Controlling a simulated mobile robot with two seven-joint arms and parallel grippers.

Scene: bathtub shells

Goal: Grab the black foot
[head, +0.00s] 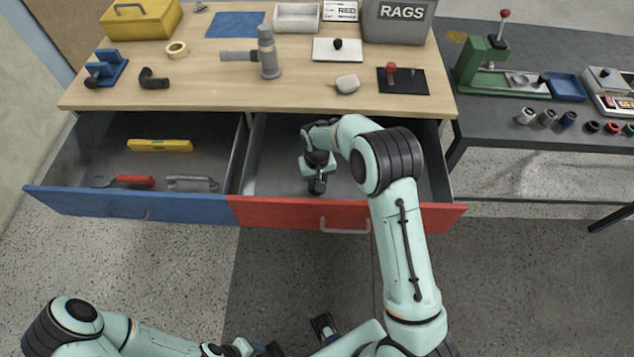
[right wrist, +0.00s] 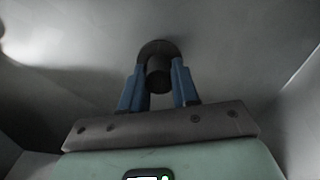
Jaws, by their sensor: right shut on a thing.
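The black foot (right wrist: 159,74) is a short dark round piece with a wider rim, at the centre of the right wrist view. My right gripper (right wrist: 158,85) has its blue fingers on either side of it and is shut on it. In the head view my right gripper (head: 317,186) is down inside the open red drawer (head: 285,213), close to its front wall; the foot is hard to make out there. My left gripper (head: 268,348) is at the bottom edge of the head view, cut off, and its opening does not show.
Drawer walls surround my right gripper. The open blue drawer (head: 75,201) beside it holds a yellow level (head: 160,145) and red-handled tool (head: 133,181). The wooden bench top (head: 215,92) above carries several parts, including a grey pipe fitting (head: 268,55). A dark table (head: 480,110) stands right.

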